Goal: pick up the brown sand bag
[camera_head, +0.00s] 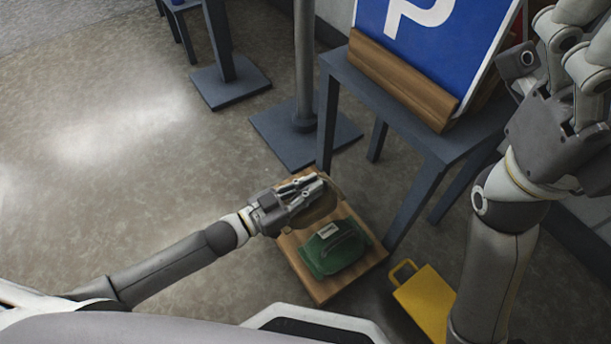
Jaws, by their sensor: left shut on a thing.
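The brown sand bag (317,214) lies at the back of a wooden board (325,287) on the floor, largely hidden under my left gripper. A thin brown loop shows just right of the fingers. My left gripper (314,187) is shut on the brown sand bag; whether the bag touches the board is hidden. A green sand bag (334,249) with a pale label lies on the board just in front of it. My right gripper (562,62) is raised at the upper right, away from the bags, partly cut off by the frame, and its opening is unclear.
A dark table (425,150) holding a blue parking sign (433,50) on a wooden stand is behind the board. A grey post (304,65) stands on a square base. A yellow object with a handle (428,303) is right of the board. The floor at left is clear.

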